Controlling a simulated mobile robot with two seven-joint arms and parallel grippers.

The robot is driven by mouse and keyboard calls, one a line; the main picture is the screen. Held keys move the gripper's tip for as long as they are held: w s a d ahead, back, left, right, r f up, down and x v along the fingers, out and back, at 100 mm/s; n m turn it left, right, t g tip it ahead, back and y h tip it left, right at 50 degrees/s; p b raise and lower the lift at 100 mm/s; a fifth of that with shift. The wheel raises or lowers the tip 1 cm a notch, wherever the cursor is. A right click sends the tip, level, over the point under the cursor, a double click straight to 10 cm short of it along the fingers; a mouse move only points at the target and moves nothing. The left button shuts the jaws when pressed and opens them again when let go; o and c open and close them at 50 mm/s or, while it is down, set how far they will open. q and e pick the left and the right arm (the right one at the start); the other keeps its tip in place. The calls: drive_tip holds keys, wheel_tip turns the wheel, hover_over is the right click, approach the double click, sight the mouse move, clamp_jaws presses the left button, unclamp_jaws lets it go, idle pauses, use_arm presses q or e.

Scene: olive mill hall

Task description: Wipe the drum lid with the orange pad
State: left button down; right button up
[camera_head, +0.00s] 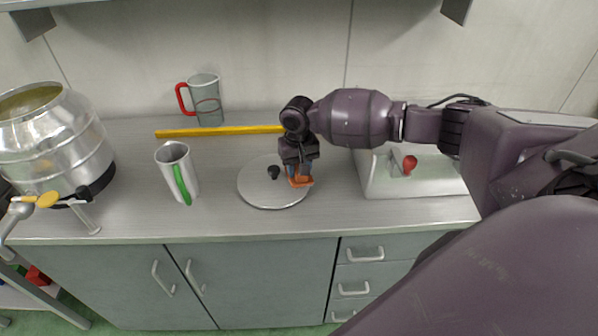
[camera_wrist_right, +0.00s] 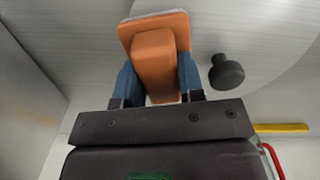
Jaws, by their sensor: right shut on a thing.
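The drum lid (camera_head: 258,194) is a round, flat grey metal disc with a small black knob (camera_head: 273,171) near its middle. It lies on the counter. My right gripper (camera_head: 299,174) is over the lid's right part, shut on the orange pad (camera_head: 301,181). In the right wrist view the pad (camera_wrist_right: 153,60) sits between the two blue-grey fingers, its flat side away from the gripper. The knob (camera_wrist_right: 226,72) is beside the pad there, apart from it. The pad is at the lid's surface; I cannot tell whether it touches. My left gripper is not in view.
A green-handled cup (camera_head: 172,168) stands left of the lid, and a red-handled jug (camera_head: 206,100) behind. A yellow bar (camera_head: 215,131) lies behind the lid. A metal drum (camera_head: 52,140) is at far left. A white device with a red knob (camera_head: 410,164) stands right.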

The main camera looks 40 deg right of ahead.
drive_tip(key=shift+w+d+b, duration=0.15)
drive_tip(key=shift+w+d, duration=0.2)
drive_tip(key=shift+w, duration=0.25)
drive_tip(key=shift+w+d+b, duration=0.1)
drive_tip(key=shift+w+d, duration=0.2)
drive_tip(key=shift+w, duration=0.35)
drive_tip(key=shift+w+d+b, duration=0.15)
drive_tip(key=shift+w+d, duration=0.2)
drive_tip(key=shift+w, duration=0.25)
drive_tip(key=shift+r, duration=0.2)
wheel_tip(320, 180, up, 5)
drive_tip(key=p, duration=0.4)
drive_tip(key=shift+f+p, duration=0.15)
drive_tip(key=shift+p, duration=0.15)
drive_tip(key=shift+r+p, duration=0.5)
drive_tip(key=shift+p, duration=0.1)
drive_tip(key=shift+r+p, duration=1.5)
drive_tip(key=shift+p, duration=0.15)
